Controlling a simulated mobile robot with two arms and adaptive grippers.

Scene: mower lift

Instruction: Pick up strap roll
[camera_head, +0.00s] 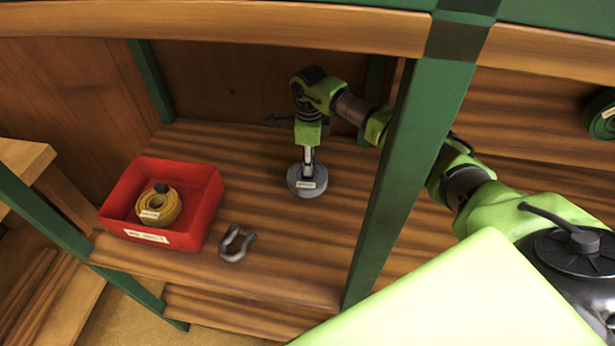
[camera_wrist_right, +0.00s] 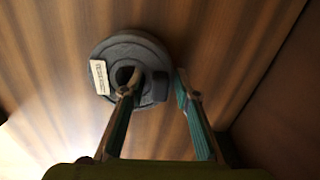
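A grey strap roll (camera_head: 306,182) with a white label lies flat on the wooden shelf. In the right wrist view the grey roll (camera_wrist_right: 128,62) shows a dark centre hole. My right gripper (camera_head: 308,160) points down at the roll from above. In the right wrist view my right gripper (camera_wrist_right: 155,84) is open. One finger is at the centre hole, the other just outside the roll's right side, with a small gap visible there. How deep the fingers reach is hard to tell. My left gripper is not in view.
A red bin (camera_head: 205,215) holding a yellow roll (camera_head: 160,207) stands at the left of the shelf. A grey metal shackle (camera_head: 236,243) lies near the front edge. A green post (camera_head: 402,190) stands in front of my right arm. A green roll (camera_head: 601,115) is at far right.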

